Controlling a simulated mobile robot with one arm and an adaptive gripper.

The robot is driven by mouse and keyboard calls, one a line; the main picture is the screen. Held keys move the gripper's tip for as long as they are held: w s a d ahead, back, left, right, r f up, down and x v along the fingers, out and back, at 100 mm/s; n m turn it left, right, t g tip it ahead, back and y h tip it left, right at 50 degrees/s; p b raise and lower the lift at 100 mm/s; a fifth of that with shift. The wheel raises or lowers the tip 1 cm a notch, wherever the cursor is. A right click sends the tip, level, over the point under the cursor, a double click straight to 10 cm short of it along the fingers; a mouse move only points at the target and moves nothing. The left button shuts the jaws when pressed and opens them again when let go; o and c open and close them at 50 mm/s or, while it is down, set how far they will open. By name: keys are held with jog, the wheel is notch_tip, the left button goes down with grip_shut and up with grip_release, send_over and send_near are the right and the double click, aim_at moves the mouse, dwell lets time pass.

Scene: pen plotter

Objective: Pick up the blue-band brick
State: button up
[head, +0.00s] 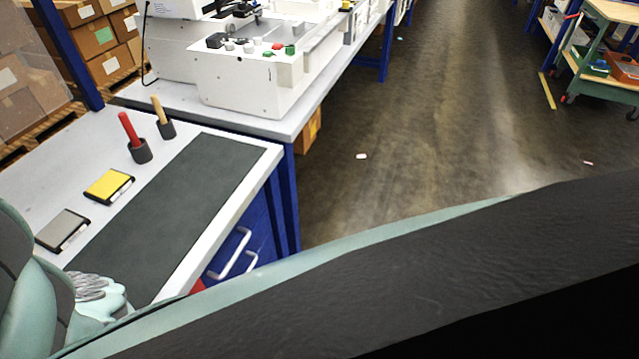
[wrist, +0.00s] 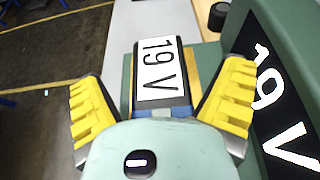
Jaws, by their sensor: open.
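In the wrist view, a dark block (wrist: 161,75) with a white label reading "19V" lies between the fingers of my gripper (wrist: 162,85). A bluish strip shows at its near end, and tan strips run along its sides. I take it for the blue-band brick, but the band is mostly hidden by my gripper's body. The yellow ridged fingers are open, one on each side, with gaps to the block. It rests on or over a green surface (wrist: 209,55). The head view does not clearly show the block or the fingers.
A white plotter machine (head: 250,90) stands behind. A dark panel (wrist: 275,85) marked "19V" is close at right.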

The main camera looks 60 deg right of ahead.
jog(key=shift+s+a+f, duration=0.2)
jog(key=shift+a, duration=0.1)
jog(key=shift+w, duration=0.1)
jog(key=c, duration=1.4)
